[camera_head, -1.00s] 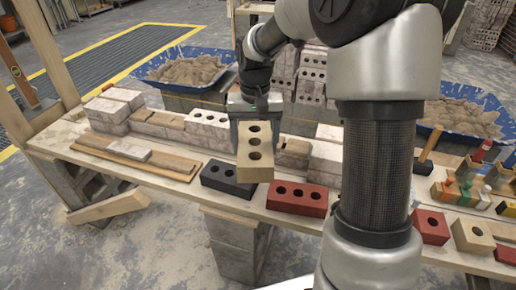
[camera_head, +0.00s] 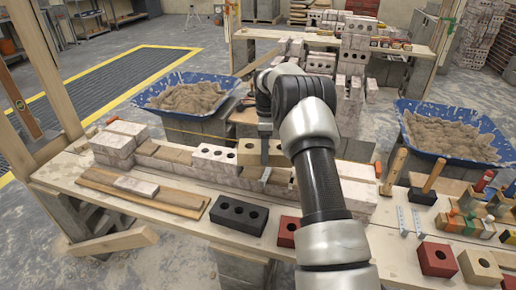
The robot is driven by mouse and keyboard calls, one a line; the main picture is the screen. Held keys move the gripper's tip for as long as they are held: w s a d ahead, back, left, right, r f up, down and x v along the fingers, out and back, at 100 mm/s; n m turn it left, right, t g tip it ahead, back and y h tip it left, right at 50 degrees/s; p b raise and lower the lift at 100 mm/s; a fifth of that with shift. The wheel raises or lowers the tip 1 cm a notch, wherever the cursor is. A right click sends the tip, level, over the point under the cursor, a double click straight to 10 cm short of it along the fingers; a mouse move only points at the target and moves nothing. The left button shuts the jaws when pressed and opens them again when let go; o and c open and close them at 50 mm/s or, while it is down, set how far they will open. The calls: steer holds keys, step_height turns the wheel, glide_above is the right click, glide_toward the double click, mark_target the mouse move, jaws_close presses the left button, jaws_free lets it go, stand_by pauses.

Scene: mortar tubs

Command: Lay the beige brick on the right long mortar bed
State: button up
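The beige brick (camera_head: 247,154) with round holes is in my gripper (camera_head: 265,152), which is shut on it, one finger showing across its near side. It is over the low wall (camera_head: 225,176), just right of a pale holed brick (camera_head: 208,152). I cannot tell whether it touches the wall. The right long mortar bed is not clearly visible; the brick and my arm cover that stretch. A brown mortar strip (camera_head: 172,154) shows on the wall's left part.
A black brick (camera_head: 238,215), red bricks (camera_head: 287,231) (camera_head: 437,260) and another beige brick (camera_head: 480,268) lie along the table's front. Blue mortar tubs (camera_head: 187,92) (camera_head: 455,135) stand behind. Mallets (camera_head: 393,172) and bottles crowd the right. Boards (camera_head: 140,192) lie at the left.

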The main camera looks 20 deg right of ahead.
steer(key=m, duration=0.1)
steer(key=w+d+f+m, duration=0.1)
steer(key=shift+w+d+m, duration=0.2)
steer(key=shift+w+m, duration=0.1)
steer(key=shift+m, duration=0.1)
steer(key=shift+f+b, duration=1.75)
steer(key=shift+f, duration=1.25)
steer(key=shift+f, duration=0.35)
